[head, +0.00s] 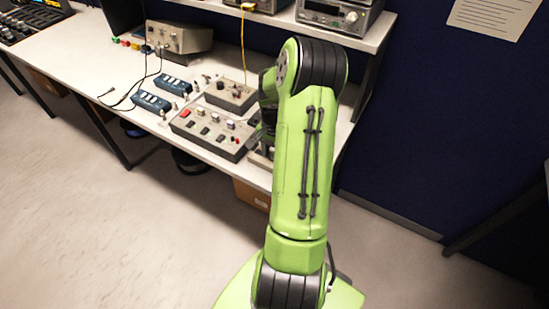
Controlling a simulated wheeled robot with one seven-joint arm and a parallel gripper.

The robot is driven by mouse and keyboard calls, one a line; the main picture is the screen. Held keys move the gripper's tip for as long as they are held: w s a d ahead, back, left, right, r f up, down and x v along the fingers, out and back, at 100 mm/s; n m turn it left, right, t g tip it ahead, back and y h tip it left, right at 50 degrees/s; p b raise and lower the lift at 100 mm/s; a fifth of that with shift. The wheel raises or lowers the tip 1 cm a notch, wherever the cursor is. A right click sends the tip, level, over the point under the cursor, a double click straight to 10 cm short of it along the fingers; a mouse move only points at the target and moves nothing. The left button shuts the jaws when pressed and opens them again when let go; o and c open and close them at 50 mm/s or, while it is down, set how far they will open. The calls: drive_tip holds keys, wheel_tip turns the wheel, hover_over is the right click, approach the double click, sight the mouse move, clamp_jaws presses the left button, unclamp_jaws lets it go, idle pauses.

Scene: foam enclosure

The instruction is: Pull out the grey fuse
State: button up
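My green arm rises in front of the bench and bends over at the top. A dark part at its left edge, just right of the control panel, seems to be my gripper (262,130). It is mostly hidden by the arm, and I cannot see its fingers or whether it holds anything. A grey sloped control panel (209,132) with a red button, dark switches and small light knobs lies near the bench's front edge. I cannot pick out the grey fuse for certain; it may be too small to tell or hidden behind my arm.
The white bench (75,50) also carries a grey box (230,95) with a yellow cable, blue socket strips (151,102) and a beige instrument (180,36). A shelf (290,18) with equipment hangs above. A cardboard box (251,194) sits below. The floor (130,225) at left is clear.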

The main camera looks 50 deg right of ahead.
drive_tip(key=shift+c, duration=0.5)
clamp_jaws()
idle(0.3)
drive_tip(key=shift+r+p, duration=2.15)
drive_tip(key=shift+r, duration=0.9)
